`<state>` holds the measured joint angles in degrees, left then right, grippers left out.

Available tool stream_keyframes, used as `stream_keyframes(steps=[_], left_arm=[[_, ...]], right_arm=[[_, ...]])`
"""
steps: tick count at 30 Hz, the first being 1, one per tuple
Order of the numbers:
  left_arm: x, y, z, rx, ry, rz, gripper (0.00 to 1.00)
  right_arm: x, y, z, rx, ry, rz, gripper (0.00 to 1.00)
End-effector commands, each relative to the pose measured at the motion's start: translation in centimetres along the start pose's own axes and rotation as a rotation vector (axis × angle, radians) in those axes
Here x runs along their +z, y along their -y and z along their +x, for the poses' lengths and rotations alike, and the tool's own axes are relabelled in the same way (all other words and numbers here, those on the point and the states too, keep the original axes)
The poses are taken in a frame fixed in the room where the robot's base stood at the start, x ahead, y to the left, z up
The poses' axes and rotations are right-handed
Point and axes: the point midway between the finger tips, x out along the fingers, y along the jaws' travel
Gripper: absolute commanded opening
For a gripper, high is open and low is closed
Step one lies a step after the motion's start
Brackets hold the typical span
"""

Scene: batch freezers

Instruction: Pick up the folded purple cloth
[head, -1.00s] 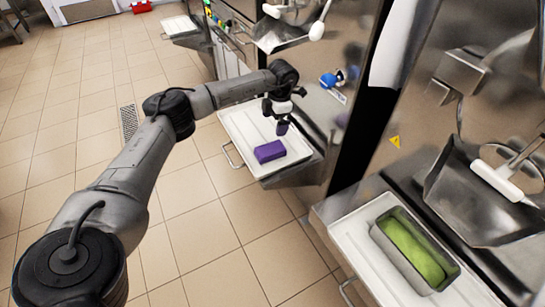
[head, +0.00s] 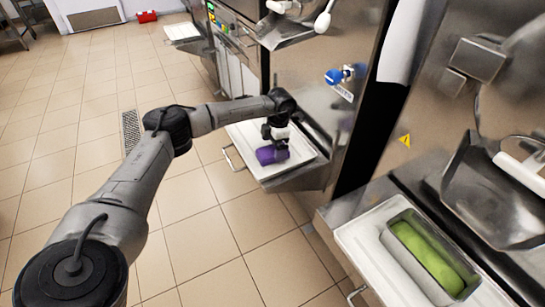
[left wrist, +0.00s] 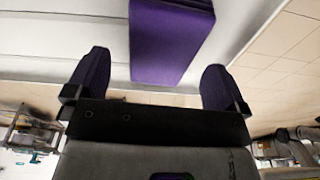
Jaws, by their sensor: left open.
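The folded purple cloth (head: 266,156) lies on a white tray (head: 238,131) under the freezer in the head view. It also shows at the top of the left wrist view (left wrist: 170,42), lying between the lines of the two fingers. My left gripper (head: 275,150) is at the cloth in the head view and hides part of it. In the left wrist view my left gripper (left wrist: 157,85) is open, with a purple-padded finger on each side and nothing between them. I cannot tell whether the fingers touch the cloth. My right gripper is not in view.
The freezer front and its metal ledge (head: 301,180) stand close to the right of my left gripper. A second white tray (head: 359,241) holds a metal pan with green contents (head: 431,256) at the lower right.

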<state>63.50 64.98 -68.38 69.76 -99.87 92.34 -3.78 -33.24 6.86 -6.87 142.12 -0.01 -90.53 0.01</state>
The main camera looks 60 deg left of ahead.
Motion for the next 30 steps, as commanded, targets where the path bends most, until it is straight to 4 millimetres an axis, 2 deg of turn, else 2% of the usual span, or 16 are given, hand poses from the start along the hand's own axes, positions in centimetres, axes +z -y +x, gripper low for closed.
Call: stream_keyframes(steps=[1,5,14,30], left_arm=[[0.1,0.1,1.2,0.0,0.0,0.0,1.0],[0.0,0.1,2.7,0.0,-0.001,-0.001,1.0],[0.0,0.1,2.8,0.0,0.0,-0.001,0.99],[0.0,0.1,2.8,0.0,0.0,0.0,0.49]], right_arm=[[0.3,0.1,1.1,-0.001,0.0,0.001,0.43],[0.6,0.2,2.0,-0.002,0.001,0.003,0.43],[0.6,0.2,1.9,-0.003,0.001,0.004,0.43],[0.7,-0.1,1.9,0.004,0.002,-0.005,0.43]])
